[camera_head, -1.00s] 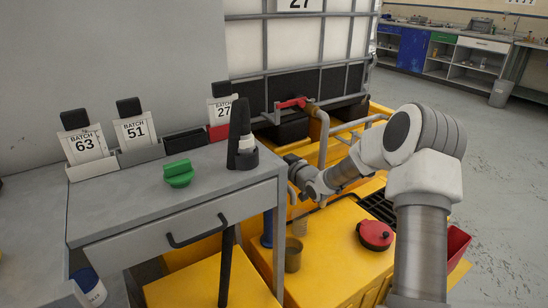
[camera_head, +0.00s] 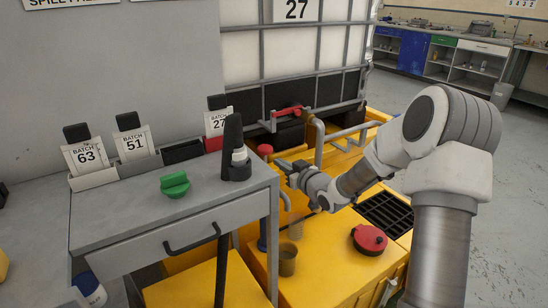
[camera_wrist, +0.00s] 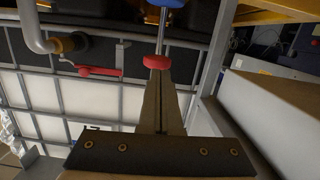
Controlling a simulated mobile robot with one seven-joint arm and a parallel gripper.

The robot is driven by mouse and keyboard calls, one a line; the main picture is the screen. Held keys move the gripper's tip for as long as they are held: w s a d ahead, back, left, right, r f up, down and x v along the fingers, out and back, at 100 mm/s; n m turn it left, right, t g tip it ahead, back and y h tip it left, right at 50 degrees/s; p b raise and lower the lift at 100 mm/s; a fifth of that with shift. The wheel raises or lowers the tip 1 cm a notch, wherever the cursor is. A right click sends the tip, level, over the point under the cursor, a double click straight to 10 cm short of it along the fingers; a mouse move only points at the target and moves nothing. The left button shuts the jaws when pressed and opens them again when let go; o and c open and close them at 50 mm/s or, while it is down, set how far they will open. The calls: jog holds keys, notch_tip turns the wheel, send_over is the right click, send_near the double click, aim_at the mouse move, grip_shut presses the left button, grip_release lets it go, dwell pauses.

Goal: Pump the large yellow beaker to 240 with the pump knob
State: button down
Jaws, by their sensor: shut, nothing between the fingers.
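The red pump knob (camera_head: 265,149) stands beside the desk's right edge, below the white tank. In the wrist view the red knob (camera_wrist: 156,62) sits on a bare metal rod that runs to a blue part (camera_wrist: 166,3). My gripper (camera_head: 282,165) is shut and empty, with its fingertips at or very near the knob; I cannot tell if they touch. In the wrist view the shut fingers (camera_wrist: 158,80) point straight at the knob. A yellow-brown beaker (camera_head: 288,262) stands on the yellow platform below. A paler beaker (camera_head: 295,228) is behind it. Their marks are unreadable.
A red valve handle (camera_head: 287,111) and grey pipe (camera_head: 320,140) are close behind. A red lid (camera_head: 369,239) lies on the platform.

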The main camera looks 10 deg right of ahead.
jog(key=shift+v, duration=1.45)
jog(key=shift+r, duration=0.1)
